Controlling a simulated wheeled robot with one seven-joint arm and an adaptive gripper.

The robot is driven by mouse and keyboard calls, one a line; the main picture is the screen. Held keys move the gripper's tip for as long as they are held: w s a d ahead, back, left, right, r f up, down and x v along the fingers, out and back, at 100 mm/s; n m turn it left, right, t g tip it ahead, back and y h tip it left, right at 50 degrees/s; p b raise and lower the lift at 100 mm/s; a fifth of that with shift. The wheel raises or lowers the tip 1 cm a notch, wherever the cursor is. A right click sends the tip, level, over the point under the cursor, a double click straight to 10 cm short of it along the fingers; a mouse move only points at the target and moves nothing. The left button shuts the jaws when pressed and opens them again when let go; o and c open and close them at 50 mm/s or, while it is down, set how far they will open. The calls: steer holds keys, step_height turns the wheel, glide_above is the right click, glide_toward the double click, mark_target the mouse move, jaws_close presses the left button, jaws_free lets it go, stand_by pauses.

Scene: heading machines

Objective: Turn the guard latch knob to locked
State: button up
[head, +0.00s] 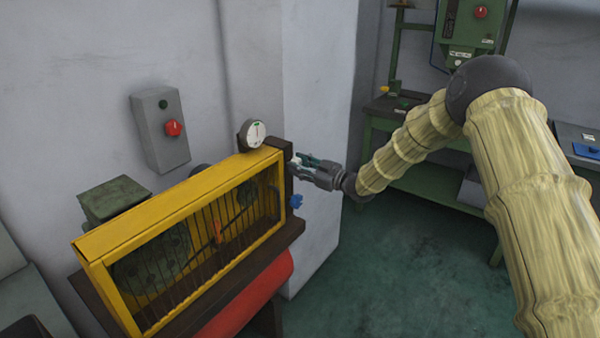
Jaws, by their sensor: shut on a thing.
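The yellow machine guard (178,205) with a barred front stands on a dark bench at the left. My gripper (294,164) reaches in from the right to the dark end plate (287,185) at the guard's right end. Its fingers are shut on a small part there, which seems to be the guard latch knob; the fingers mostly hide it, and I cannot read its turned position. A blue lobed knob (295,201) sits just below my gripper, apart from it. A round white dial (252,134) with a dark pointer and a green mark stands on the guard's top right corner.
A grey switch box (160,130) with a red button is on the wall behind the guard. A red cylinder (245,297) lies under the bench edge. A green machine (470,35) and green bench stand at the back right. The green floor between is clear.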

steer(key=shift+w+d+r+n+b, duration=0.1)
steer(key=shift+n+b, duration=3.65)
steer(key=shift+b, duration=0.6)
steer(key=shift+w+d+r+n+b, duration=0.1)
steer(key=shift+n+b, duration=3.65)
steer(key=shift+b, duration=0.55)
steer(key=o, duration=1.1)
steer(key=shift+s, duration=0.1)
steer(key=shift+a, duration=0.1)
steer(key=v, duration=1.2)
